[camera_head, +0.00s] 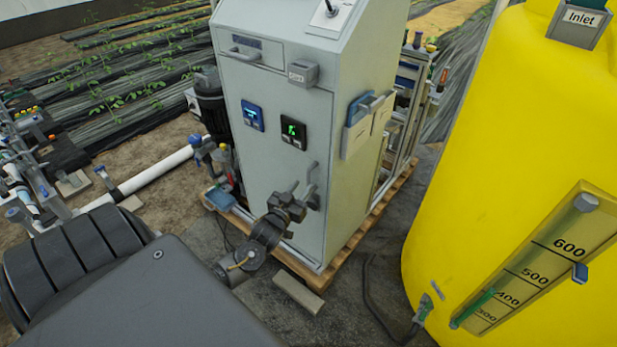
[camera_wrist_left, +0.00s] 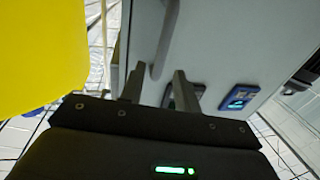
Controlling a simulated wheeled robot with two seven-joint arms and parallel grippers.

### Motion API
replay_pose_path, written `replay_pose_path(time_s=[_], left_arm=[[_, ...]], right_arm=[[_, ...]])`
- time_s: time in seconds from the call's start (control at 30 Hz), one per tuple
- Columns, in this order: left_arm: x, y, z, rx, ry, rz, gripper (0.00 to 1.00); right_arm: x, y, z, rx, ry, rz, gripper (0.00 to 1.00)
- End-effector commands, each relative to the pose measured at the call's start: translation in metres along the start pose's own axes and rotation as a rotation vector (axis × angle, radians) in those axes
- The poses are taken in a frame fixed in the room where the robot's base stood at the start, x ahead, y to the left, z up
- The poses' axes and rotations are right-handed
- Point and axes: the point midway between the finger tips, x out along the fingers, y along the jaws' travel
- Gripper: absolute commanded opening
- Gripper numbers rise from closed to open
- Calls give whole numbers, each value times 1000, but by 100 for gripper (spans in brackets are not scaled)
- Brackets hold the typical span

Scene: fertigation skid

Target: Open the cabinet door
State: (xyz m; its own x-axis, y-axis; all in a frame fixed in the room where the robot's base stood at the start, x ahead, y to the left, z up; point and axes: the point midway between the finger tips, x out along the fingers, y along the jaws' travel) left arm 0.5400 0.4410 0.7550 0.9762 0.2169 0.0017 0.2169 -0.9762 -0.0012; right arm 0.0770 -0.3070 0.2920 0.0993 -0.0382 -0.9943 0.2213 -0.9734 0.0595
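The grey cabinet (camera_head: 265,165) stands upright in the middle of the head view, its front door (camera_head: 270,185) closed. A grey vertical bar handle (camera_head: 313,178) is on the door's right side, low down; it also shows in the left wrist view (camera_wrist_left: 166,38). My left gripper (camera_head: 300,194) is at the handle's lower part. In the left wrist view its two fingers (camera_wrist_left: 157,72) are apart, with the handle's end appearing between the tips and gaps on both sides. Contact cannot be told. My right gripper is in neither view.
A large yellow tank (camera_head: 510,130) stands close on the right. The cabinet rests on a wooden pallet (camera_head: 345,255). A grey block (camera_head: 298,292) lies on the floor in front. A white pipe (camera_head: 150,175) and a motor (camera_head: 210,105) are left of the cabinet.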

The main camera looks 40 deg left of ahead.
Motion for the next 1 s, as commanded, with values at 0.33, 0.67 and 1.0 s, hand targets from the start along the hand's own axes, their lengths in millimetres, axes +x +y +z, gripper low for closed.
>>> replay_pose_path(time_s=[0.33,0.67,1.0], left_arm=[[54,0,0,1,-1,0,32],[62,0,1,1,-2,1,32],[62,0,1,1,-2,1,0]], right_arm=[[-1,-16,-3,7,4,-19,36],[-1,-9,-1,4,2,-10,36],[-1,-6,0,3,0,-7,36]])
